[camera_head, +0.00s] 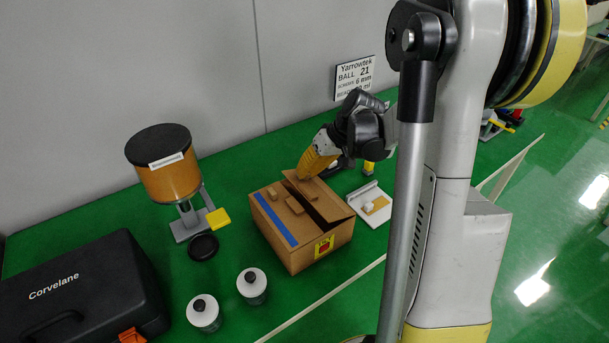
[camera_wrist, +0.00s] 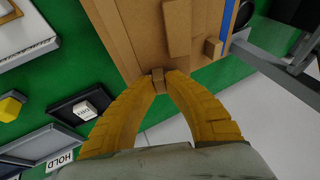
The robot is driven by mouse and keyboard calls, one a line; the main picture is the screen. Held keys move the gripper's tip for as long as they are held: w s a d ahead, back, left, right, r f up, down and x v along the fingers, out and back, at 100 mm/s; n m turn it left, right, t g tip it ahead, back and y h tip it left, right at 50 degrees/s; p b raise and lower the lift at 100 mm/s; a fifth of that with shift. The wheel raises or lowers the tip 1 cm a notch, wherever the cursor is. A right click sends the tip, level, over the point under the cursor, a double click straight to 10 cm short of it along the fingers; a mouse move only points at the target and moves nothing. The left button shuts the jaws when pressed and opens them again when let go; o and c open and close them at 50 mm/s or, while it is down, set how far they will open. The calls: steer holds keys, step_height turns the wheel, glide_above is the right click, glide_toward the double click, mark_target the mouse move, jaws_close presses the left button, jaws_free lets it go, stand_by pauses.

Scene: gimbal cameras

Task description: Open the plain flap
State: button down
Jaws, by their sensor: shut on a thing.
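A brown cardboard box (camera_head: 310,255) stands on the green table, with a blue strip (camera_head: 272,218) along its left flap. The plain flap (camera_head: 325,201) on the right is slightly tilted, with a dark gap beside it. My gripper (camera_head: 302,177) is at the box's back edge. In the wrist view my yellow fingers (camera_wrist: 158,82) are shut on a small brown tab (camera_wrist: 158,76) at the cardboard's edge. A raised bar (camera_wrist: 178,30) and a small block (camera_wrist: 213,47) lie further over the box top. The inside of the box is hidden.
A white tray (camera_head: 371,198) stands close right of the box. The wall is behind.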

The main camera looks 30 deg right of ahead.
steer(key=shift+d+r+m+y+b, duration=0.15)
steer(key=shift+d+r+y+b, duration=0.15)
steer(key=shift+y, duration=0.4)
steer(key=shift+d+r+m+y+b, duration=0.15)
steer(key=shift+d+y, duration=0.2)
steer(key=shift+y, duration=0.35)
steer(key=c, duration=1.4)
jaws_free()
steer(key=v, duration=1.2)
steer(key=shift+d, duration=0.1)
steer(key=shift+f, duration=0.1)
